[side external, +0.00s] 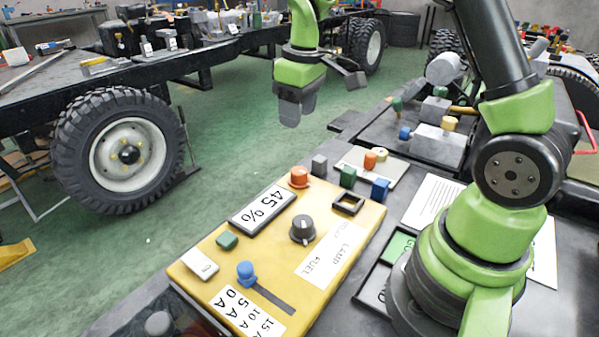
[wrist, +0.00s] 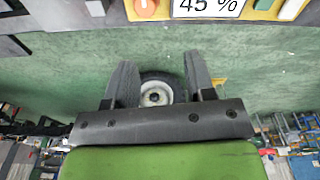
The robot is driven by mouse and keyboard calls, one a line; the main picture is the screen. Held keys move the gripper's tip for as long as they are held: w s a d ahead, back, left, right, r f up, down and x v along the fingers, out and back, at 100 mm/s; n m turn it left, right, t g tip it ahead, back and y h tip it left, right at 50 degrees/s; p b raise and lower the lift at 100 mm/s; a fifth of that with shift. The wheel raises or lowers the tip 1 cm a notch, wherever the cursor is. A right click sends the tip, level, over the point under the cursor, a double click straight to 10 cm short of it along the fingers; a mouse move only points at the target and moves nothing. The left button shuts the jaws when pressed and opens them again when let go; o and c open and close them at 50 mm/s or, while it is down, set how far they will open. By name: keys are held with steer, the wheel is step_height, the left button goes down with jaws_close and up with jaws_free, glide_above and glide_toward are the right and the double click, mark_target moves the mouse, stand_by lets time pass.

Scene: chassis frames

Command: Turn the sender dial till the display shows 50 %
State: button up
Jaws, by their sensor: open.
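The yellow panel box (side external: 345,262) lies on the dark bench in the side view. A black round dial (side external: 303,229) with a light pointer mark sits in its middle; I take it for the sender dial. The display (side external: 262,211) beside it reads 45 %. The display (wrist: 208,6) also shows at the top of the wrist view, reading 45 %. The dial does not show there. My gripper (side external: 291,112) hangs in the air above and behind the panel, well apart from the dial. In the wrist view my gripper (wrist: 162,72) has its fingers spread with nothing between.
An orange button (side external: 299,177), a blue knob (side external: 246,272) by a slot and a green button (side external: 227,242) stand up from the panel. Small coloured blocks (side external: 348,176) stand at its far end. A truck wheel (side external: 122,150) stands behind. The air above the panel is clear.

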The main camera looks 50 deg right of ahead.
steer(key=n+g, duration=0.1)
glide_above(299, 170)
step_height(299, 170, down, 6)
steer(key=shift+f, duration=0.15)
step_height(299, 170, down, 10)
steer(key=shift+r, duration=0.1)
steer(key=c, duration=0.7)
steer(key=shift+o, duration=0.2)
